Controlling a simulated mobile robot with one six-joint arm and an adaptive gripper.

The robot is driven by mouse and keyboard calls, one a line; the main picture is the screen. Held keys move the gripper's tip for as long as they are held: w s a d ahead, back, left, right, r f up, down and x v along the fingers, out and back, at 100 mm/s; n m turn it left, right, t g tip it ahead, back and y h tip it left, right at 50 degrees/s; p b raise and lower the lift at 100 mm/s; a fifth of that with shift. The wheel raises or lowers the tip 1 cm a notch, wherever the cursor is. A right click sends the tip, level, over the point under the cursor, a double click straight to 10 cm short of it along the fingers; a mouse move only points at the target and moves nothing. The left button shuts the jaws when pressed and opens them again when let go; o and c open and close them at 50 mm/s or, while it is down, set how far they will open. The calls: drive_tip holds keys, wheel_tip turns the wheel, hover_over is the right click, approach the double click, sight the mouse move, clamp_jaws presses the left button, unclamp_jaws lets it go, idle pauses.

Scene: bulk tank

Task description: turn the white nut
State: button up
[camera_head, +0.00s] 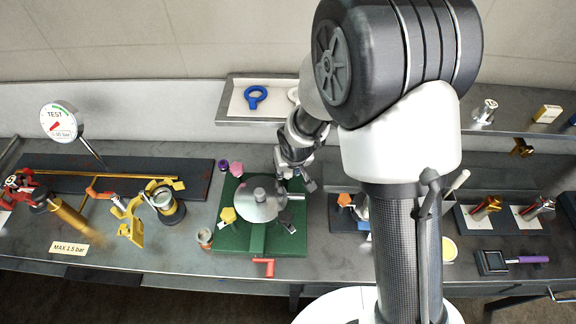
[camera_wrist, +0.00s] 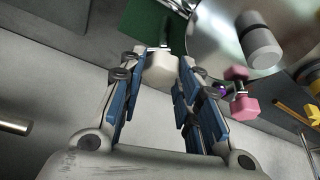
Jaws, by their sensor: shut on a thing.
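The white nut (camera_wrist: 158,72) shows in the wrist view between the two blue-padded fingers of my gripper (camera_wrist: 155,92), which is shut on it. A dark threaded rod (camera_wrist: 163,35) runs from the nut toward the green base. In the head view my gripper (camera_head: 294,178) is at the back right edge of the round metal lid (camera_head: 257,203), and the nut is mostly hidden there. The lid sits on the green base (camera_head: 232,236). A pink nut (camera_wrist: 238,96) stands at the lid's rim beside my gripper in the wrist view.
Yellow (camera_head: 228,214), pink (camera_head: 237,168) and dark nuts surround the lid. A grey knob (camera_head: 259,194) rises from its middle. A red handle (camera_head: 263,265) juts out in front. A tray (camera_head: 240,104) with a blue ring tool (camera_head: 256,97) stands behind.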

drive_tip(key=o, duration=1.1)
drive_tip(key=shift+c, duration=0.2)
drive_tip(key=v, duration=1.2)
